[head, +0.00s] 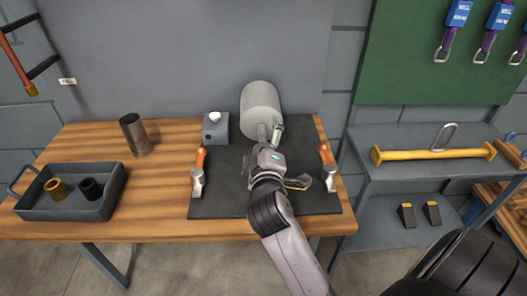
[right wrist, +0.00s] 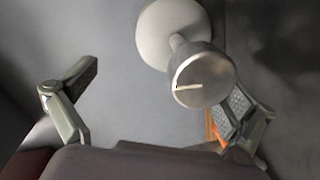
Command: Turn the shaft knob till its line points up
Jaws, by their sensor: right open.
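The grey cylindrical casing (head: 262,102) stands at the back of the dark mat. Its pale round knob (right wrist: 205,80) sits on a short shaft in front of a round disc (right wrist: 172,30). A light line on the knob's face runs from near the middle to the left edge, almost level in the right wrist view. My right gripper (right wrist: 160,92) is open. Its right finger is close beside or behind the knob's right edge, and its left finger is well clear. In the head view the right gripper (head: 270,136) is in front of the casing and largely hides the knob. My left gripper is not in view.
A grey block with a white top (head: 216,128) stands left of the casing. A metal tube (head: 135,135) and a tray (head: 66,209) with two bushings are farther left.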

